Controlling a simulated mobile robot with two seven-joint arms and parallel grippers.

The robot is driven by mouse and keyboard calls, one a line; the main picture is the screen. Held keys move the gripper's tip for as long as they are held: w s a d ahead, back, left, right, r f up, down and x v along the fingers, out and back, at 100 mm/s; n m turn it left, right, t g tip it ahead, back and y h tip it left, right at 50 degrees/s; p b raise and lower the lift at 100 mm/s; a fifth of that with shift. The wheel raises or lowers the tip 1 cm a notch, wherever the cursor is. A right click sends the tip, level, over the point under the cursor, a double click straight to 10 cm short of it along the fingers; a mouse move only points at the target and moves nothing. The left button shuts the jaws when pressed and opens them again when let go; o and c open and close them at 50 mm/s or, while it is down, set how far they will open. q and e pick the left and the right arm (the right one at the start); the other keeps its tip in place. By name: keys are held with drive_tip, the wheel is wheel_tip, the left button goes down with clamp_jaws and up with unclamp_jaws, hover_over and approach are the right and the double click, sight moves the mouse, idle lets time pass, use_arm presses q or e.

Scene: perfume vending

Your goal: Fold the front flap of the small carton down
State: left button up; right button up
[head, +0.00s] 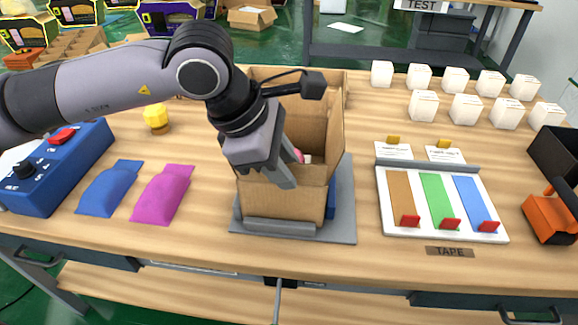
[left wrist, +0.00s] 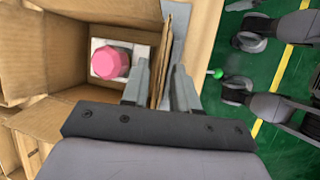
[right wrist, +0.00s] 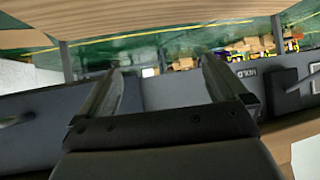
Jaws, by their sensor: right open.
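The small open carton (head: 282,202) stands on a grey plate (head: 345,225) in the middle of the table. My left gripper (left wrist: 161,82) reaches its front edge from above, one finger inside and one outside. Its fingers are narrowed around the front flap (left wrist: 162,75), with cardboard filling the gap; the flap seems to lie close along the front wall. A pink-topped perfume item (left wrist: 112,62) on a white block sits inside; the arm largely hides it in the head view. My right gripper (right wrist: 168,80) is open and empty, outside the head view.
A blue control box (head: 60,165), a blue pouch (head: 110,188) and a magenta pouch (head: 162,193) are left of the carton. A tape board (head: 440,232), several white boxes (head: 466,108) and an orange tape dispenser (head: 550,220) are to the right.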

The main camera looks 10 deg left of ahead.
use_arm(q)
drive_tip(key=shift+x, duration=0.8)
use_arm(e)
drive_tip(key=shift+f, duration=0.1)
drive_tip(key=shift+s, duration=0.1)
use_arm(q)
clamp_jaws()
use_arm(e)
drive_tip(key=shift+d, duration=0.1)
use_arm(q)
drive_tip(key=g, duration=0.1)
drive_tip(key=w+g+p, duration=0.1)
drive_tip(key=shift+d+r+n+g, duration=0.1)
drive_tip(key=shift+r+n+g, duration=0.1)
drive_tip(key=shift+n+g, duration=0.1)
drive_tip(key=shift+w+f+n+g+p, duration=0.15)
drive_tip(key=shift+w+g+p, duration=0.3)
drive_tip(key=shift+g, duration=0.5)
drive_tip(key=shift+w+f+n+g+p, duration=0.1)
drive_tip(key=shift+w+n+g+p, duration=0.15)
drive_tip(key=shift+g+p, duration=0.5)
use_arm(e)
drive_tip(key=shift+s+d+r, duration=0.1)
drive_tip(key=shift+d+r, duration=0.05)
drive_tip(key=shift+r, duration=0.25)
drive_tip(key=shift+s+d+r, duration=0.1)
drive_tip(key=shift+r, duration=0.3)
use_arm(q)
drive_tip(key=shift+g, duration=0.3)
